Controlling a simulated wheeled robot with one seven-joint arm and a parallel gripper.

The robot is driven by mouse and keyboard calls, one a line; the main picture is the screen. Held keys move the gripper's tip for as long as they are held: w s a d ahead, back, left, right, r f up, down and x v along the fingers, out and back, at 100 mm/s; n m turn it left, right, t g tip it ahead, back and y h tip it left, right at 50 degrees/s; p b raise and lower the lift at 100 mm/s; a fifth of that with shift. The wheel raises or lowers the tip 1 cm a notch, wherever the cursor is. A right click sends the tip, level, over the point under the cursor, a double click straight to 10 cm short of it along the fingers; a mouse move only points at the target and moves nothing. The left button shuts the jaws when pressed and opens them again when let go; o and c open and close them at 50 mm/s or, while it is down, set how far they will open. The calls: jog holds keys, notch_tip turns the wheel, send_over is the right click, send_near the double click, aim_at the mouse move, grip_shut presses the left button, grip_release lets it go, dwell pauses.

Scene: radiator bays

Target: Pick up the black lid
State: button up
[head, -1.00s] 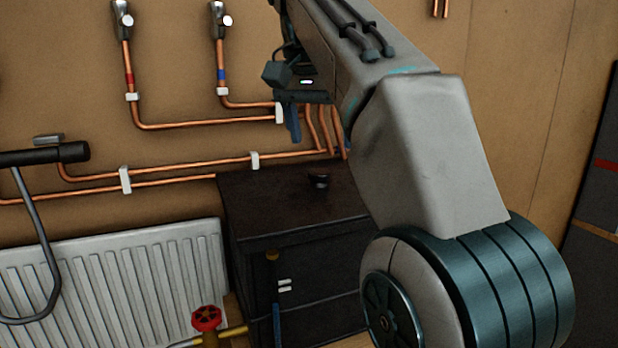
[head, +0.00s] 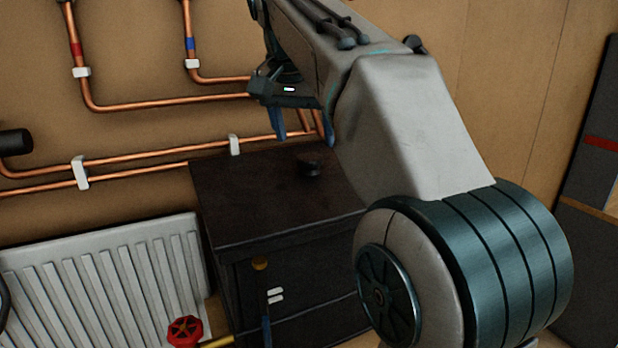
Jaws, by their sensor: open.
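The black lid (head: 310,166) is a small dark round piece with a raised top, lying on the dark cabinet top (head: 245,205) in the head view. My gripper (head: 304,136) is above and behind it in the picture, with its two blue fingers apart and pointing down. The fingers hold nothing that I can see. The right finger hangs close to the lid in the picture, but I see a gap. I cannot tell the exact depth between them.
A white radiator (head: 105,280) stands left of the cabinet, with a red valve wheel (head: 185,331) in front. Copper pipes (head: 130,158) run along the wall behind. A dark panel with a red stripe (head: 600,142) stands at the right. The cabinet top's left part is clear.

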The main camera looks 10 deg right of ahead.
aim_at(309, 157)
jog(key=shift+w+p+x, duration=0.15)
jog(key=shift+p+x, duration=0.05)
jog(key=shift+x, duration=1.3)
jog(key=shift+w+p+x, duration=0.15)
jog(key=shift+p+x, duration=0.05)
jog(key=shift+x, duration=1.25)
jog(key=shift+d+r, duration=0.1)
jog(key=c, duration=1.4)
